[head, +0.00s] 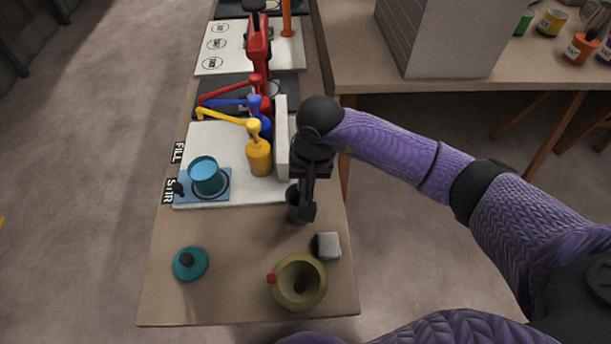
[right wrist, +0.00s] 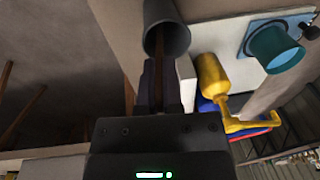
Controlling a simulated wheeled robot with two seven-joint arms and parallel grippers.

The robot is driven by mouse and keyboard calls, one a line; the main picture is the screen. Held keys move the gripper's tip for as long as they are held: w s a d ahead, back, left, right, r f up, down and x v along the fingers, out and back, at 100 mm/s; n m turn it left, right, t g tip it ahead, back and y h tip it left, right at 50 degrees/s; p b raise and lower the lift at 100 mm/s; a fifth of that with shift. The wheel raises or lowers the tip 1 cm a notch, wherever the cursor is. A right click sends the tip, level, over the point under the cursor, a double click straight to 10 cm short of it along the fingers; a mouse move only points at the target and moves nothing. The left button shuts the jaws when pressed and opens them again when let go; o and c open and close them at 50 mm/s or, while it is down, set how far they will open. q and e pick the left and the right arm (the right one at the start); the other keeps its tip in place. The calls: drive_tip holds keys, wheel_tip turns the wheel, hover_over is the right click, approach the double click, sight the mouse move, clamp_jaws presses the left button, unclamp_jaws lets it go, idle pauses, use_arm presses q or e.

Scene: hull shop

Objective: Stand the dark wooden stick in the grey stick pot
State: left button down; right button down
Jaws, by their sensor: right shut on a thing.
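My right gripper (head: 308,206) is over the table, pointing down at the grey stick pot (head: 293,207), and partly covers it. In the right wrist view, the grey pot (right wrist: 177,38) shows its round mouth just beyond my fingertips (right wrist: 157,68). The dark wooden stick (right wrist: 154,50) is a thin brown strip running from between my shut fingers into the pot's mouth. Its lower end is hidden, so I cannot tell whether it touches the pot's bottom. The stick cannot be made out in the head view. My left gripper is not in view.
A grey block (head: 328,245), an olive pot (head: 299,283) and a teal lid (head: 190,263) are on the near table. A teal cup (head: 206,176) stands on a blue pad. Yellow, blue and red pumps (head: 258,155) stand beside a white upright panel (head: 282,140).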

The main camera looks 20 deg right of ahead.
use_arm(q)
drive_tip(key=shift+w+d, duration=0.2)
use_arm(e)
drive_tip(key=c, duration=1.2)
unclamp_jaws()
drive_tip(key=shift+c, duration=0.2)
drive_tip(key=o, duration=0.5)
drive_tip(key=shift+o, duration=1)
drive_tip(key=o, duration=0.5)
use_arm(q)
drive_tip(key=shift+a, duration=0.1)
use_arm(e)
drive_tip(key=shift+o, duration=0.2)
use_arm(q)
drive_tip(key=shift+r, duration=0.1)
use_arm(e)
drive_tip(key=shift+r, duration=0.15)
